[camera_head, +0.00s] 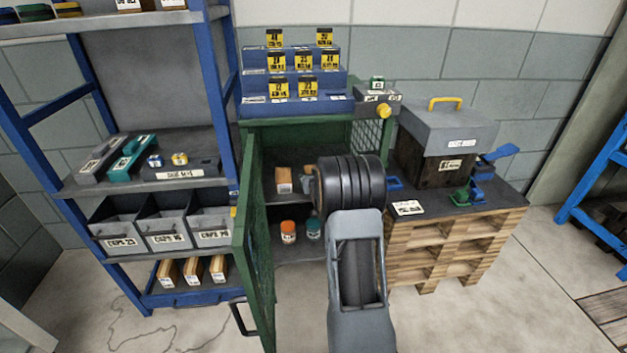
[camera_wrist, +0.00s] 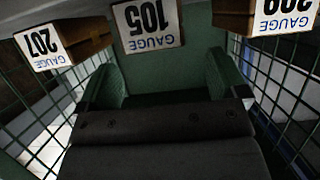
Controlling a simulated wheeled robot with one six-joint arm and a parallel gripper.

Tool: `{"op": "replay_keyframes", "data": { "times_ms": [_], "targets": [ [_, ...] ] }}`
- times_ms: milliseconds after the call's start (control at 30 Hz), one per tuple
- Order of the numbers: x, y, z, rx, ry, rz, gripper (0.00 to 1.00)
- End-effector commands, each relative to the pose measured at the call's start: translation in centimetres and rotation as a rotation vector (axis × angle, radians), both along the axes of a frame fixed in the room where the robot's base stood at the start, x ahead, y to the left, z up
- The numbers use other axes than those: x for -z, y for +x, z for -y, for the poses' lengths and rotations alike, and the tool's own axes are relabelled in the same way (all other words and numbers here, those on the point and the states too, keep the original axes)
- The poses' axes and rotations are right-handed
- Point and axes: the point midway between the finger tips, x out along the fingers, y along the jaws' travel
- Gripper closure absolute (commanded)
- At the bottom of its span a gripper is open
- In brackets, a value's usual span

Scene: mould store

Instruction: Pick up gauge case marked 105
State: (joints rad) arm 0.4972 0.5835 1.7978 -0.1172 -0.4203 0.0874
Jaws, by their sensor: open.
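The gauge case marked 105 (camera_wrist: 149,24) shows upside down at the top middle of the wrist view, its white label facing my gripper. My gripper (camera_wrist: 164,75) is open, with a green pad on each side and nothing between them. The 105 case lies ahead of the pads, apart from them. In the head view my black wrist covers most of the gripper, which is at the green cabinet's (camera_head: 243,220) open front. A brown case (camera_head: 284,180) shows on the cabinet's upper shelf, its marking too small to read there.
Beside the 105 case stand a case marked 207 (camera_wrist: 68,45) and another gauge case (camera_wrist: 285,18), partly cut off. Mesh walls flank my gripper. The cabinet door stands open at left. Orange (camera_head: 288,232) and teal (camera_head: 313,228) jars stand below. A pallet stack (camera_head: 450,243) is at right.

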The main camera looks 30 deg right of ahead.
Motion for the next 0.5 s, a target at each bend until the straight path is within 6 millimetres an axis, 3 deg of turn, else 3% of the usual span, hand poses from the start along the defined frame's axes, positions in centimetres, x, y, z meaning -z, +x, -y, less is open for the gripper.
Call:
{"op": "replay_keyframes", "data": {
  "times_ms": [233,500],
  "targets": [
    [0.8,1.2,0.8,0.003,0.000,-0.001,0.08],
    [2.0,3.9,2.5,0.004,0.000,0.000,0.08]
  ]
}}
